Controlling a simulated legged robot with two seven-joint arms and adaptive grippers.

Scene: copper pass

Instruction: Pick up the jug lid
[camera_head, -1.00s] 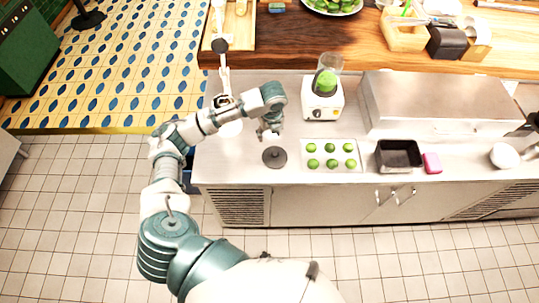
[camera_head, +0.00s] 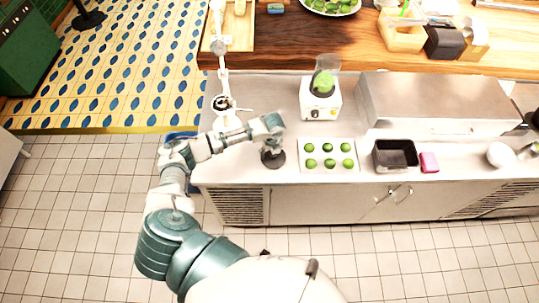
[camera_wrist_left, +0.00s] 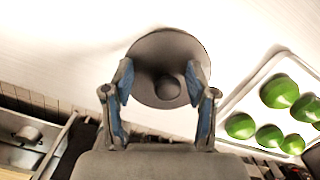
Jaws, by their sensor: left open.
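The jug lid (camera_head: 274,160) is a dark grey round disc with a knob in its middle. It lies on the steel counter, left of the tray of limes. In the left wrist view the lid (camera_wrist_left: 168,44) is straight ahead, its round knob between the fingertips. My left gripper (camera_head: 273,148) is just above the lid and partly covers it in the head view. Its two blue-padded fingers (camera_wrist_left: 160,80) are open, one on each side of the knob. I cannot tell whether they touch the lid. My right gripper is not in view.
A white tray (camera_head: 328,168) of several limes lies close to the right of the lid. A blender (camera_head: 320,100) stands behind it. A black bin (camera_head: 396,154) and a pink block (camera_head: 429,162) are further right. A white tap-like stand (camera_head: 224,90) rises behind my left arm.

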